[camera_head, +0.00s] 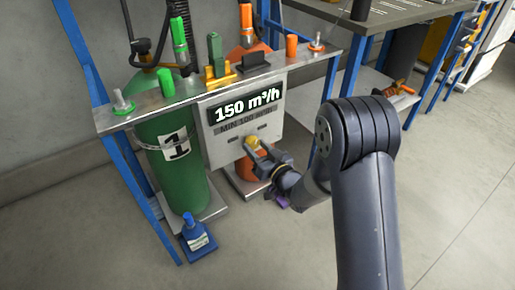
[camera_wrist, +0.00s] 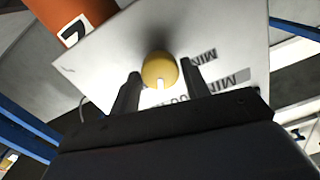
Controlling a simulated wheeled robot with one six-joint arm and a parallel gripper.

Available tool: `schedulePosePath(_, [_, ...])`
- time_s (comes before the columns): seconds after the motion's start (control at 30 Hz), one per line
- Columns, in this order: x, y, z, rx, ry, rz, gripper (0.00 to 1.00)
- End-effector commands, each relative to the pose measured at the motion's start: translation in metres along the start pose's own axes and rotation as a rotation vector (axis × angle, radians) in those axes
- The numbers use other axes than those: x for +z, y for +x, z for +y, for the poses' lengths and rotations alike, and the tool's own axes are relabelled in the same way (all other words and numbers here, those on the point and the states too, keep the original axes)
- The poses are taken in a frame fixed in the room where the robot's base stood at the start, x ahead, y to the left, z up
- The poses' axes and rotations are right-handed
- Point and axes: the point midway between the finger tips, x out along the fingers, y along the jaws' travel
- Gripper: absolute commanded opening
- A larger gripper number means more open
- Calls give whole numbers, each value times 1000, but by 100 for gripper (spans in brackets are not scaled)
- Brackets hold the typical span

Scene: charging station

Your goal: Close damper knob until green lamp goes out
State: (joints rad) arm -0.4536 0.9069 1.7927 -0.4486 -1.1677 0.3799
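The yellow damper knob (camera_head: 252,142) sits on the lower part of a light grey panel (camera_head: 219,156) whose display (camera_head: 246,106) reads 150 m³/h, with "MIN 100" lettering below. In the wrist view the knob (camera_wrist: 159,70) has a white mark at its lower edge. My gripper (camera_head: 259,156) is in front of the panel at the knob. In the wrist view my gripper (camera_wrist: 160,72) is open, one finger on each side of the knob with a narrow gap at each. I cannot make out a green lamp in either view.
A green cylinder marked 1 (camera_head: 172,150) stands left of the panel, and an orange cylinder (camera_head: 254,166) is partly hidden behind it. A metal shelf (camera_head: 180,101) with green and orange fittings runs above.

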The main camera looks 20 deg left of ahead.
Motion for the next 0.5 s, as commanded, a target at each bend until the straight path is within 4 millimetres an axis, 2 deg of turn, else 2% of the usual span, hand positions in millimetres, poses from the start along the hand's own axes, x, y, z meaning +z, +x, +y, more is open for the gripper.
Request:
schedulePosePath(0.03, [0,0,0,0,0,0,40])
schedulePosePath(0.33, [0,0,0,0,0,0,16])
schedulePosePath(0.5, [2,0,1,0,-35,2,16])
